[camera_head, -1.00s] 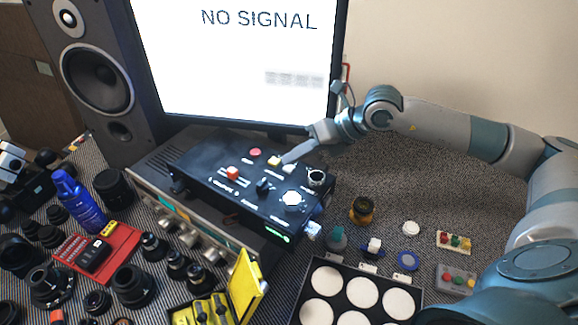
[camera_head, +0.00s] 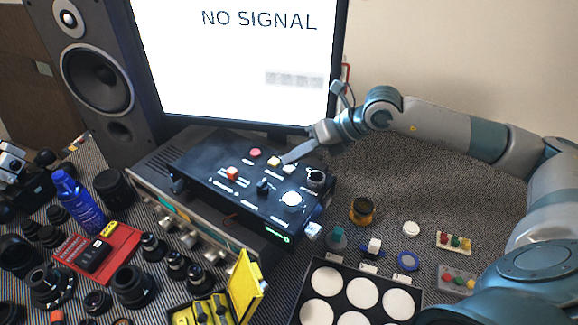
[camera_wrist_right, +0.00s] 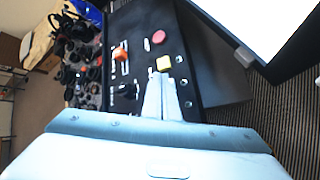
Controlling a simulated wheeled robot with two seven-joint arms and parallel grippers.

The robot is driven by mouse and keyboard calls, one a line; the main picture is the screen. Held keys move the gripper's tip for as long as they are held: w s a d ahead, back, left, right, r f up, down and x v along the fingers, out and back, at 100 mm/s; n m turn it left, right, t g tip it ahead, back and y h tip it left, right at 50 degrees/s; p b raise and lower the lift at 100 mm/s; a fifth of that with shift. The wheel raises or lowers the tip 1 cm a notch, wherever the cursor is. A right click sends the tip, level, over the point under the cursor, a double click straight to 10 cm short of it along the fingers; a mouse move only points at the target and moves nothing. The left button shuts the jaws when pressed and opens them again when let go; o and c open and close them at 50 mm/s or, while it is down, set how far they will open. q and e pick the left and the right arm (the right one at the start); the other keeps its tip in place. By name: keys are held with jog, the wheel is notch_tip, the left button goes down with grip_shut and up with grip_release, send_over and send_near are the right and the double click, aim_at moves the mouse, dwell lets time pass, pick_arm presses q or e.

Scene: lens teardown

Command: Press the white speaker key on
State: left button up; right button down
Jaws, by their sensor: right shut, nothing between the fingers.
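The black control box (camera_head: 215,190) sits on a grey amplifier. On its top a small white key (camera_head: 289,169) stands beside a yellow key (camera_head: 273,161). My right gripper (camera_head: 285,160) is shut and empty, its fingertips low over the box, right by the white key; I cannot tell whether they touch it. In the right wrist view my shut fingers (camera_wrist_right: 161,95) reach toward the yellow key (camera_wrist_right: 164,62), and the white key is not clearly visible there. My left gripper is not in view.
The monitor (camera_head: 240,60) stands close behind. Lenses and small parts crowd the table at left and front.

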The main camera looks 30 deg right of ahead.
dwell(0.6)
jog(key=shift+f, duration=0.15)
jog(key=shift+f+b, duration=0.2)
jog(key=shift+b, duration=0.3)
jog(key=shift+s+d+f+b, duration=0.1)
jog(key=shift+d+f+b, duration=0.2)
jog(key=shift+d, duration=0.05)
